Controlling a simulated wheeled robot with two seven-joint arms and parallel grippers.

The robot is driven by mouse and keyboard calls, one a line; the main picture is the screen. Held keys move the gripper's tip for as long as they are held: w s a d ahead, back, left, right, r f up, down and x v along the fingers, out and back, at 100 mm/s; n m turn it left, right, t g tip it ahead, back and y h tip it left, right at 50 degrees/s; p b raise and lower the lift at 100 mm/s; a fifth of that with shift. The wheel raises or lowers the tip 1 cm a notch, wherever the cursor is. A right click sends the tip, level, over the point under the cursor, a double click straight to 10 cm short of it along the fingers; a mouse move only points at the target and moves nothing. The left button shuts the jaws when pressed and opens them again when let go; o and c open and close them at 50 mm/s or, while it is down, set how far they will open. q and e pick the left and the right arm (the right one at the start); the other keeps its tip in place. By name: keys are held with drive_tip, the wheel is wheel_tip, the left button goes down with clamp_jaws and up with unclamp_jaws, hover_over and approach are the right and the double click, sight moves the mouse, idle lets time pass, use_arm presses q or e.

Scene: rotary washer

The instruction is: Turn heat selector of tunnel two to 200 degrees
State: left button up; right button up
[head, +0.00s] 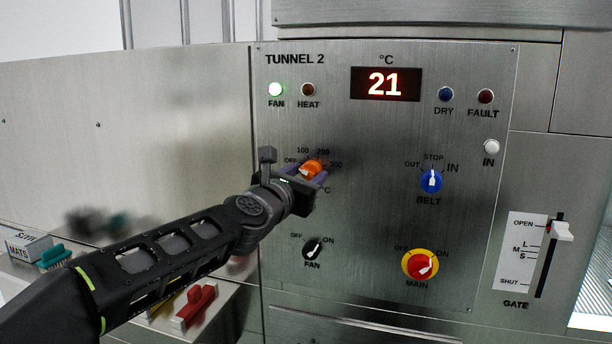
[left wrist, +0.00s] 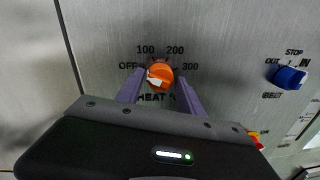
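The orange heat selector (head: 312,168) is on the tunnel two panel, ringed by OFF, 100, 200 and 300 marks. In the left wrist view the orange knob (left wrist: 162,72) has its white pointer mark on the left side, towards OFF. My left gripper (head: 307,175) is at the knob. In the left wrist view its two purple fingers (left wrist: 159,78) are apart, one on each side of the knob, with a small gap showing on both sides. The gripper partly hides the dial's lower lettering. My right gripper is not in view.
The display (head: 385,84) reads 21. A blue BELT knob (head: 431,181), black FAN knob (head: 312,248), red-yellow MAIN switch (head: 420,265) and GATE slider (head: 560,231) are nearby.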

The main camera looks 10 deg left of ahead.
use_arm(q)
clamp_jaws()
drive_tip(key=shift+m, duration=0.4)
drive_tip(key=m+p, duration=0.2)
drive_tip(key=m, duration=0.1)
drive_tip(key=shift+r, duration=0.15)
drive_tip(key=m+p, duration=0.2)
drive_tip(key=m, duration=0.2)
drive_tip(key=shift+m+g+p, duration=0.3)
drive_tip(key=shift+p, duration=0.1)
drive_tip(key=m+y+p, duration=0.1)
drive_tip(key=m+p, duration=0.2)
drive_tip(key=m, duration=0.2)
drive_tip(key=shift+d, duration=0.1)
drive_tip(key=shift+m+p, duration=1.15)
drive_tip(key=shift+m, duration=0.65)
